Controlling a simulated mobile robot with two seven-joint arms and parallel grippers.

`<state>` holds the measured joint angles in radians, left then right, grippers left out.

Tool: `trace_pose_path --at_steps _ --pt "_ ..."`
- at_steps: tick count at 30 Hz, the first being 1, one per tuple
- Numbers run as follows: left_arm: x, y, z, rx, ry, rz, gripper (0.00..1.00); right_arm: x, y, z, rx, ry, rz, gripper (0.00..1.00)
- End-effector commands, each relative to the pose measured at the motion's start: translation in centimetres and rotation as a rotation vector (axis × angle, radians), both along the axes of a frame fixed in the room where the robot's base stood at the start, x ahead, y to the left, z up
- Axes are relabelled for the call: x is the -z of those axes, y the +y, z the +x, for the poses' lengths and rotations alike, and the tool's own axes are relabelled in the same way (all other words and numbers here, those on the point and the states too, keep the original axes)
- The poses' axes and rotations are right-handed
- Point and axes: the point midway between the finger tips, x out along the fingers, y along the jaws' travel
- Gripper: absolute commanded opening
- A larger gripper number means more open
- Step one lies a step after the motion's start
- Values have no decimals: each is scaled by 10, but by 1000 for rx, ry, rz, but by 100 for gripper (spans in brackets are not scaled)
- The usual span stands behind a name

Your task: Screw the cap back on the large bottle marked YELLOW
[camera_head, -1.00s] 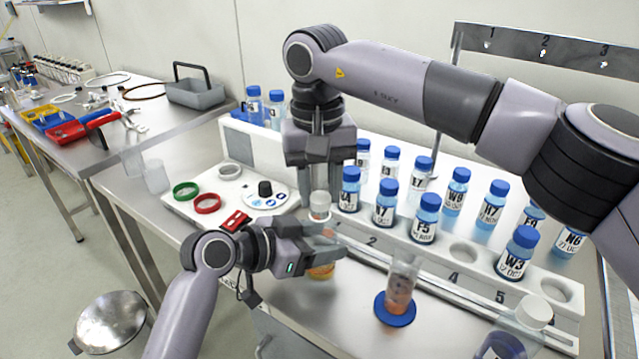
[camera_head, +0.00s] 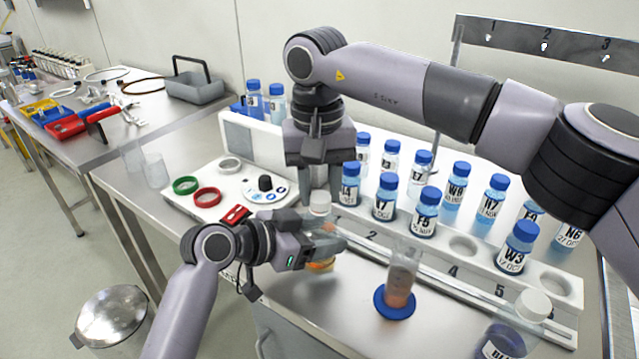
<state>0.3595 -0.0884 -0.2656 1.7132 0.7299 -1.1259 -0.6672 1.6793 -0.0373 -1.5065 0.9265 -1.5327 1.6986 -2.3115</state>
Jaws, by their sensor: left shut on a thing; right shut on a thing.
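The large bottle (camera_head: 321,265) stands upright on the steel bench, with yellow-orange content low in it. My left gripper (camera_head: 328,243) is shut on its body from the left and hides much of it; no marking is readable. A white cap (camera_head: 320,203) is at the bottle's top. My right gripper (camera_head: 320,187) points straight down from above and is shut on the cap. The cap is in line over the neck, but I cannot tell whether it is threaded on.
A rack (camera_head: 455,262) with several blue-capped bottles stands behind. A cylinder on a blue base (camera_head: 395,303) is to the right. Another large white-capped bottle (camera_head: 512,335) is at the lower right. A white device (camera_head: 240,193) with red and green rings is at the left.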

Motion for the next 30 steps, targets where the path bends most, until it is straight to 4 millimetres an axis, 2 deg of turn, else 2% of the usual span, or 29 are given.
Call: trace_pose_path --at_steps 30 --pt "0 0 0 0 1 1 0 0 -4 -3 1627 1 1 8"
